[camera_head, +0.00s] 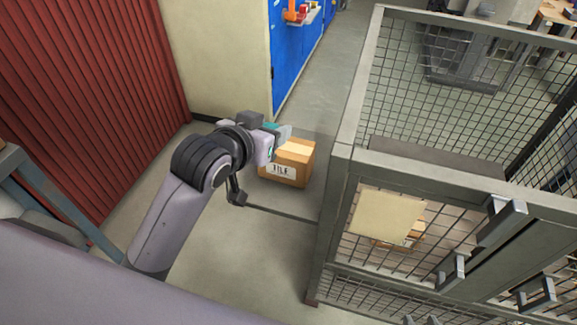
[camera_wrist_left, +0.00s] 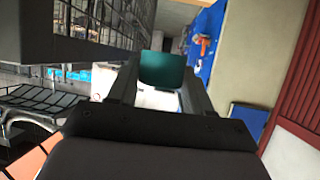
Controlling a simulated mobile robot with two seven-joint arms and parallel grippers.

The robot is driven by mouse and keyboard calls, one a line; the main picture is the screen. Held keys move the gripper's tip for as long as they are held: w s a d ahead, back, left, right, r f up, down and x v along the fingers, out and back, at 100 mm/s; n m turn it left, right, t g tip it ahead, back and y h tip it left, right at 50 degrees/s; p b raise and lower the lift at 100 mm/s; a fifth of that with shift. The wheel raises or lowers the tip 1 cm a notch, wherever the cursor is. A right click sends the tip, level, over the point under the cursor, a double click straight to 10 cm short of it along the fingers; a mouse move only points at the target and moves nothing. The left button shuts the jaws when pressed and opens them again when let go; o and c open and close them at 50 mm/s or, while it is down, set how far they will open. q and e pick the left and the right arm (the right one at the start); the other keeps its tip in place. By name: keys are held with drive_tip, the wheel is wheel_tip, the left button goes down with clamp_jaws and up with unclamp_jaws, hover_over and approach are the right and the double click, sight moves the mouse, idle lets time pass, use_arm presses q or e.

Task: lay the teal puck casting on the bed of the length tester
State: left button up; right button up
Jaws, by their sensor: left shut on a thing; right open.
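The teal puck casting (camera_wrist_left: 163,70) is between the two fingers of my left gripper (camera_wrist_left: 160,85) in the left wrist view, near the fingertips. In the head view my left gripper (camera_head: 281,134) is shut on it, and only a small teal patch (camera_head: 270,126) shows. The gripper is up in the air, with the cardboard box beyond and below it in the picture. I cannot make out the length tester or its bed in either view. My right gripper is not in view.
A grey mesh cage (camera_head: 343,165) with a steel frame stands close on the right. A cardboard box (camera_head: 293,165) sits on the floor. A red corrugated wall (camera_head: 90,90) is at left, a blue cabinet (camera_head: 290,60) behind. Open floor (camera_head: 335,75) runs between cabinet and cage.

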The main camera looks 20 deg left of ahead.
use_arm(q)
wheel_tip(320, 180, down, 20)
drive_tip(key=b, duration=0.3)
drive_tip(key=shift+w+d+r+b, duration=0.1)
drive_tip(key=shift+r+b, duration=0.05)
drive_tip(key=shift+b, duration=0.2)
drive_tip(key=o, duration=1.1)
